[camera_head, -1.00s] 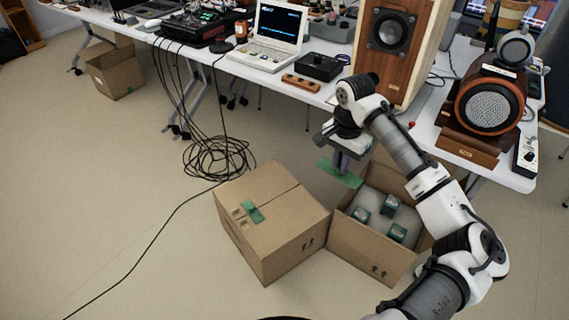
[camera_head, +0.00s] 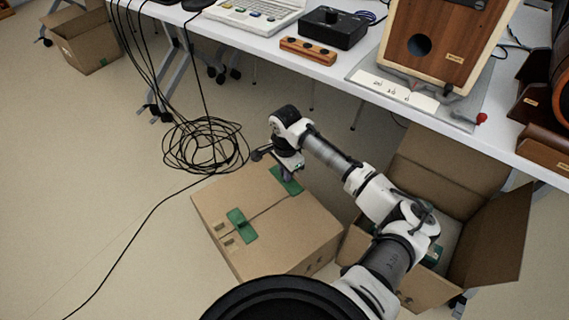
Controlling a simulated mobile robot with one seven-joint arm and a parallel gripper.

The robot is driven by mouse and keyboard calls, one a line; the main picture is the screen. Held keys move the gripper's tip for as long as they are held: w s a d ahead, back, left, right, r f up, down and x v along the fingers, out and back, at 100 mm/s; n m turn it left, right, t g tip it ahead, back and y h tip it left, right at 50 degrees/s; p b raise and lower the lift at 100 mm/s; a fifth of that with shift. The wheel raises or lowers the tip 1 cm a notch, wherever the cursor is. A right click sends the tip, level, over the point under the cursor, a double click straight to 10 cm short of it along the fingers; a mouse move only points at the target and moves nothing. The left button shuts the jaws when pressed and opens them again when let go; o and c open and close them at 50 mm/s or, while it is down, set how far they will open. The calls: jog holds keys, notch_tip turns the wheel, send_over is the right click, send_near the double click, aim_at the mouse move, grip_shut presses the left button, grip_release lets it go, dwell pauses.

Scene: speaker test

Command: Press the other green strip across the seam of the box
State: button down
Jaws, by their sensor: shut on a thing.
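The closed cardboard box (camera_head: 292,232) stands on the floor with its seam running across the top. One green strip (camera_head: 241,225) lies across the seam near the left end. The other green strip (camera_head: 287,180) is at the far right end of the seam, under my gripper (camera_head: 289,173). My gripper is shut on this strip and points down at the box top. Part of the strip is hidden by the gripper, and I cannot tell whether all of it touches the cardboard.
An open cardboard box (camera_head: 497,250) stands to the right, partly behind my arm. A coil of black cable (camera_head: 205,147) lies on the floor behind the closed box. A white table (camera_head: 330,72) with equipment runs along the back.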

aim_at(285, 183)
jog(key=shift+w+a+f, duration=0.2)
jog(key=shift+f, duration=0.25)
notch_tip(285, 183, down, 5)
jog(key=b, duration=0.6)
jog(key=shift+f, duration=0.3)
jog(key=shift+f+b, duration=0.65)
jog(key=shift+f, duration=1.85)
jog(key=c, duration=1.4)
grip_release()
jog(key=shift+c, duration=0.2)
